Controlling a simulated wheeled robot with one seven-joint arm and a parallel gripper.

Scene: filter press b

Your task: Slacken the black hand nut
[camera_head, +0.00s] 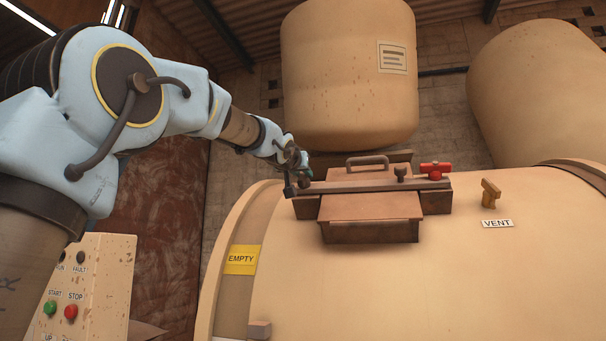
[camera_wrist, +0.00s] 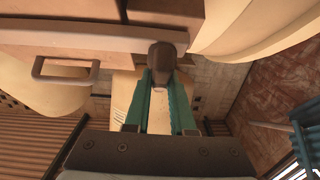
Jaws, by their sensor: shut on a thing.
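A dark, rounded knob, the black hand nut (camera_wrist: 162,58), sits at the end of a flat clamp bar in the wrist view. My gripper (camera_wrist: 160,82) has its two green fingers on either side of it and is shut on it. In the head view my gripper (camera_head: 300,172) reaches the left end of the clamp bar (camera_head: 350,186), and its fingers largely hide the nut. The bar lies across a brown hatch lid (camera_head: 370,206) on the big tan vessel (camera_head: 480,270). How far the nut is turned does not show.
A loop handle (camera_head: 367,161), a small dark knob (camera_head: 401,172) and a red handle (camera_head: 435,169) stand along the hatch. A brass valve (camera_head: 490,192) stands by the VENT label (camera_head: 497,223). A control box (camera_head: 86,285) with buttons stands at lower left.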

